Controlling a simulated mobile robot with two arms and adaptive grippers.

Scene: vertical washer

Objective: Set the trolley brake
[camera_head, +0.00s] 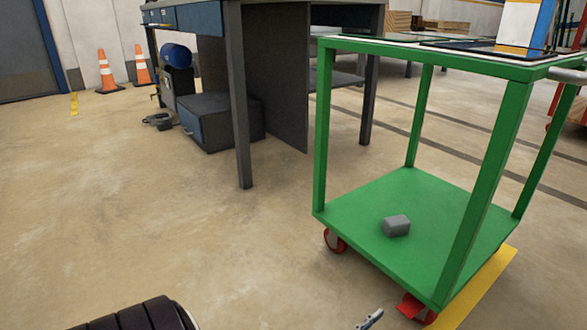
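The green trolley (318,140) stands at the right, with a top shelf, a bottom shelf and red-wheeled casters. Its near caster (418,309) shows below the front corner, with a red piece sticking out to the left that looks like a brake pedal. I cannot tell whether it is pressed. Another red caster (335,241) shows under the left corner. A small grey metal tip (371,319), likely part of my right gripper, shows at the bottom edge, left of the near caster and apart from it in the picture. My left gripper is not in view.
A grey block (396,226) lies on the trolley's bottom shelf. A dark workbench (240,110) stands behind, left of the trolley. Orange cones (108,73) stand at the back left. A yellow floor line (478,290) runs by the near caster. The floor at left is clear.

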